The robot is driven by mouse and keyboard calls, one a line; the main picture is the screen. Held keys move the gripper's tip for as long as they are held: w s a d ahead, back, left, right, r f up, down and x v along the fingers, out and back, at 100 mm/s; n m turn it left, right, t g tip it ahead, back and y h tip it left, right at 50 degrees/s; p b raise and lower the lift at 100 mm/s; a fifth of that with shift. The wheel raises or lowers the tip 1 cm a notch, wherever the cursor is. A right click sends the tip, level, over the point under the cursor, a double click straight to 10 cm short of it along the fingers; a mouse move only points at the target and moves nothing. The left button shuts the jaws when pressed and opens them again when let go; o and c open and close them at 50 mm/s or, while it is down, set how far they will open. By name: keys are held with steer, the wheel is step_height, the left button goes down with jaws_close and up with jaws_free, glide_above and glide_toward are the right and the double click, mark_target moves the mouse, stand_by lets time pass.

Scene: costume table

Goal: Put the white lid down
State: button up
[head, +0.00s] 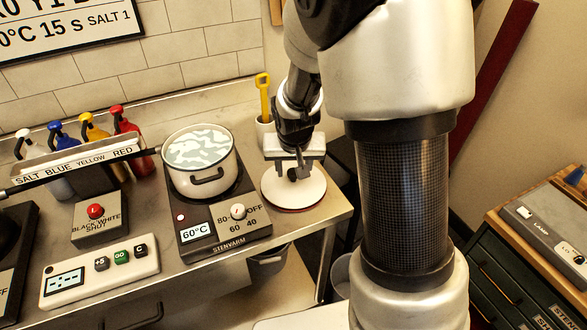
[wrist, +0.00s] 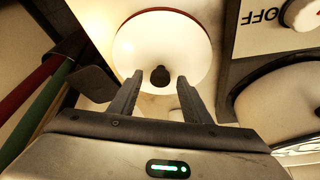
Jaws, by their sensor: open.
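The white lid (head: 285,192) lies flat near the right end of the steel table, to the right of the hot plate. It is round and white with a dark knob and a reddish rim edge. My gripper (head: 299,174) is over the lid, pointing down. In the wrist view the lid (wrist: 135,48) shows ahead of the fingers, and its dark knob (wrist: 160,76) sits between and beyond the two open fingertips of my gripper (wrist: 159,84). The fingers look apart from the knob. A white pot (head: 200,178) with liquid in it stands uncovered on the hot plate.
The hot plate (head: 222,226) with its knob is just left of the lid. A yellow-handled tool (head: 263,95) stands in a cup behind the lid. Bottles, a control box (head: 100,270) and a button box (head: 99,222) fill the left. The table's right edge is close to the lid.

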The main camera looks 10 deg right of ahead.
steer(key=d+p+v, duration=0.1)
steer(key=v, duration=1.1)
steer(key=s+r+n, duration=0.1)
steer(key=s+r, duration=0.4)
steer(key=s, duration=0.4)
steer(key=s+r+n+t, duration=0.1)
steer(key=s+r, duration=0.4)
steer(key=s, duration=0.4)
steer(key=shift+s+y, duration=0.3)
steer(key=shift+y, duration=0.1)
steer(key=shift+r, duration=0.1)
